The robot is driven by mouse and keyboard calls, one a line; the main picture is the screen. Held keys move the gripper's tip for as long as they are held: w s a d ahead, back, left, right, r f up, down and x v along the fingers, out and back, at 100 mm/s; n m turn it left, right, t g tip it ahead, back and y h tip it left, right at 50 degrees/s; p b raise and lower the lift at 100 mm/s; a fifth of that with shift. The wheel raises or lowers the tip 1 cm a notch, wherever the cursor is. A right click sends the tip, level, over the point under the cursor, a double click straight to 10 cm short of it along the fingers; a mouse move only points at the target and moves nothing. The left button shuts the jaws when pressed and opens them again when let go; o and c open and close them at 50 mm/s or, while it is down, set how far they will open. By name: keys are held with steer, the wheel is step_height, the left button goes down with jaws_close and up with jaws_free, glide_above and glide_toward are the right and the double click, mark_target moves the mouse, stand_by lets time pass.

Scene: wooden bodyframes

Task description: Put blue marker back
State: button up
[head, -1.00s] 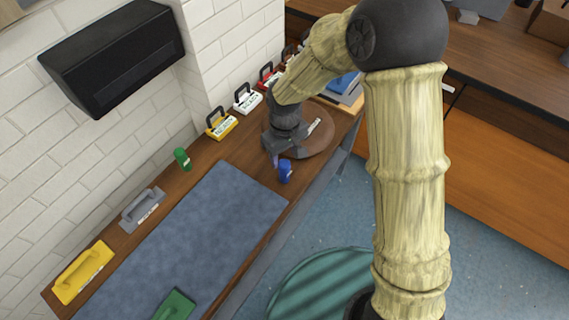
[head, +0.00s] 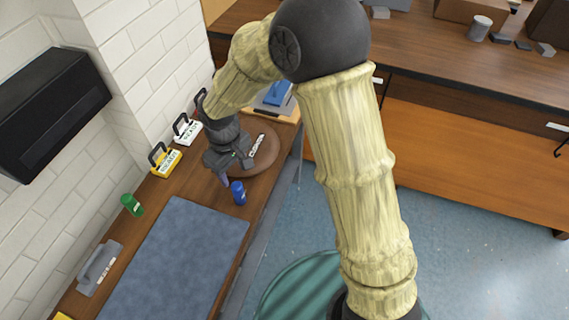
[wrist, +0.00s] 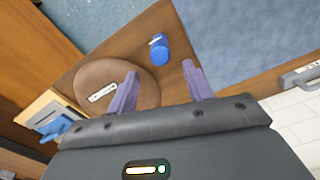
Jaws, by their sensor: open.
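The blue marker (head: 238,192) looks like a short blue cylinder and stands on the wooden counter near its front edge. It also shows in the wrist view (wrist: 160,50), beyond the fingertips and between their lines. My gripper (wrist: 160,72) is open with nothing between its two purple fingers. In the head view my gripper (head: 226,178) is just to the left of and behind the blue marker, apart from it. A round brown disc (head: 268,160) with a white label lies beside the gripper, and the disc also shows in the wrist view (wrist: 90,75).
A similar green cylinder (head: 132,205) stands near the wall. A blue-grey mat (head: 180,255) covers the counter's near part. A grey-handled tool (head: 98,268), a yellow holder (head: 165,160) and a white holder (head: 186,130) line the wall. A black box (head: 50,110) hangs above.

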steer(key=s+d+r+m+t, duration=0.1)
steer(key=s+d+r+m, duration=0.1)
steer(key=d, duration=0.6)
steer(key=s+d+r+m, duration=0.2)
steer(key=d+m, duration=0.2)
steer(key=d, duration=0.5)
steer(key=s+d+r+m+t, duration=0.1)
steer(key=s+d+r+m, duration=0.1)
steer(key=d, duration=0.6)
steer(key=shift+s+d+r+m+t, duration=0.3)
steer(key=shift+s+m, duration=0.25)
steer(key=shift+m, duration=0.45)
